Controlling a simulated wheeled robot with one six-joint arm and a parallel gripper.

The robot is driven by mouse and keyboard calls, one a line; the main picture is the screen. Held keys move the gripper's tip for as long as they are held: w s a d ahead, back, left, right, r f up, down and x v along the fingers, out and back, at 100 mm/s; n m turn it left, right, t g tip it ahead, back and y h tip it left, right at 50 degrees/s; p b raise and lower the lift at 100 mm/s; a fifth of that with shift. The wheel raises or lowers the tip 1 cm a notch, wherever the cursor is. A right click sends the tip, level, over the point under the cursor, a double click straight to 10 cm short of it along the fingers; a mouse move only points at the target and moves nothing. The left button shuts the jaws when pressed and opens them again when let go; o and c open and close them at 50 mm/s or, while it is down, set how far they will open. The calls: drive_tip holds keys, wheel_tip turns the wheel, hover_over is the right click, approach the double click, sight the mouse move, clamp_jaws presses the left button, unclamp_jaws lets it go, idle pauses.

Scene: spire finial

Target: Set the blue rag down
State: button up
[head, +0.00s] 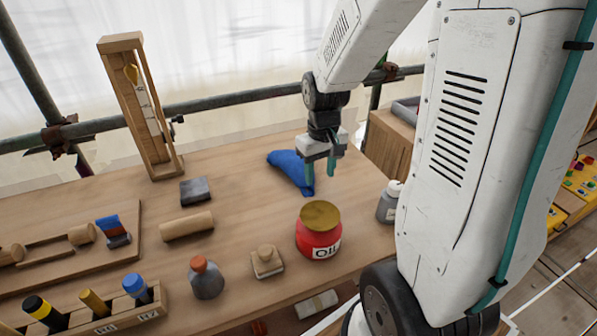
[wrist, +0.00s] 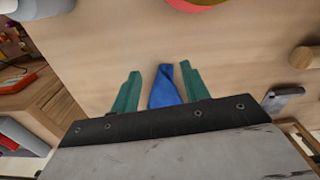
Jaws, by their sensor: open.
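The blue rag (head: 287,165) lies on the wooden workbench (head: 236,160) toward the back, right of the bench's middle. One end of it shows in the wrist view (wrist: 165,88), between my two green fingers. My gripper (head: 321,176) is open above the rag's right end, with a finger on either side of it in the wrist view (wrist: 161,88). The fingers stand apart from the rag with small gaps. Part of the rag is hidden behind my gripper in both views.
A red oil tin (head: 318,236) stands in front of the rag, with a grey bottle (head: 387,204) to its right. Bare bench lies between the rag and the tin.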

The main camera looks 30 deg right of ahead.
drive_tip(key=r, duration=0.1)
drive_tip(key=s+r, duration=0.1)
drive_tip(key=shift+a+r, duration=0.15)
drive_tip(key=shift+r, duration=0.2)
drive_tip(key=c, duration=0.7)
drive_tip(key=shift+w+f+b, duration=0.1)
drive_tip(key=shift+w+b, duration=0.2)
drive_tip(key=shift+w, duration=0.1)
clamp_jaws()
drive_tip(key=shift+w+d+f, duration=0.35)
drive_tip(key=shift+w+f, duration=0.5)
drive_tip(key=shift+w, duration=2)
drive_tip(key=shift+w+d+f, duration=0.3)
drive_tip(key=shift+w+f, duration=0.5)
drive_tip(key=shift+w, duration=2.1)
drive_tip(key=shift+w+d+f, duration=0.35)
drive_tip(key=shift+w+f, duration=0.5)
drive_tip(key=shift+w, duration=2)
drive_tip(key=shift+f+p, duration=0.3)
drive_tip(key=shift+f, duration=2.45)
